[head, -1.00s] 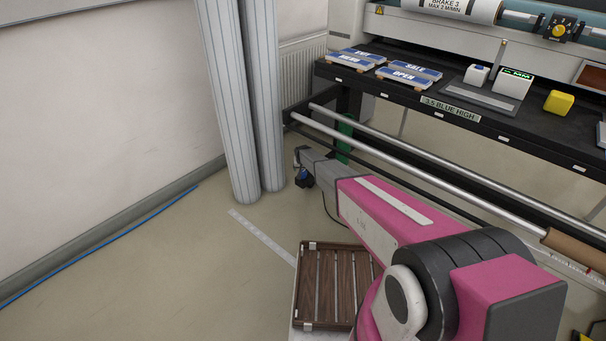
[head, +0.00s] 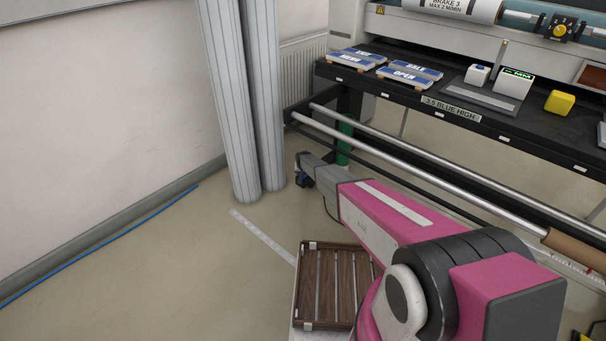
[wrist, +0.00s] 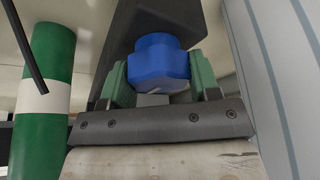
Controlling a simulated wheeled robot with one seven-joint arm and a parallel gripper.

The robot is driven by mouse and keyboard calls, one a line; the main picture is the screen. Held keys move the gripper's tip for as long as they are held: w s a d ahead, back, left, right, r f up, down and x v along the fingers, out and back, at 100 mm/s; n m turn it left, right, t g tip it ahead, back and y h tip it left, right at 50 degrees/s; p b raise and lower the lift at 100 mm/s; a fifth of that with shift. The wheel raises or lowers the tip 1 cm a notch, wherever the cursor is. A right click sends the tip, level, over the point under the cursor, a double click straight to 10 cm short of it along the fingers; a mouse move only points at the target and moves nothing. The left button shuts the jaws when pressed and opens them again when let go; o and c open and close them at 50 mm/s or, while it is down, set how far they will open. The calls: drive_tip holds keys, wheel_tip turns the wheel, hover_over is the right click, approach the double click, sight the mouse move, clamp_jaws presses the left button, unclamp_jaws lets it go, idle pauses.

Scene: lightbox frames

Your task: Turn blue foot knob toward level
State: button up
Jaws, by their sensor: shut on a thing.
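The blue foot knob (wrist: 158,62) shows in the wrist view, under a dark machine leg (wrist: 150,18). My gripper (wrist: 160,88) has its two green fingers on either side of the knob and is shut on it. In the head view my gripper end (head: 304,180) is low near the floor, left of the machine's front corner. The knob is too small and hidden to make out clearly there. A label reading "3.5 BLUE HIGH" (head: 451,109) is on the front edge of the machine table (head: 480,122).
A green and white post (wrist: 43,100) stands left of my gripper in the wrist view. Tall ribbed grey rolls (head: 240,120) stand close by at the left. Steel rails (head: 440,176) cross the machine front. A slatted wooden crate (head: 310,285) lies near my arm.

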drive_tip(key=shift+n, duration=0.3)
drive_tip(key=n+y, duration=0.1)
drive_tip(key=n, duration=0.2)
drive_tip(key=shift+n+g+y, duration=0.3)
drive_tip(key=n, duration=0.2)
drive_tip(key=n+y, duration=0.1)
drive_tip(key=n, duration=0.1)
drive_tip(key=shift+w+n+g+y, duration=0.1)
drive_tip(key=shift+n+g+y, duration=0.2)
drive_tip(key=shift+g, duration=0.1)
drive_tip(key=n, duration=0.2)
drive_tip(key=n+g+y, duration=0.1)
drive_tip(key=n, duration=0.1)
drive_tip(key=shift+n+g, duration=1.1)
drive_tip(key=shift+n, duration=1.2)
drive_tip(key=o, duration=0.9)
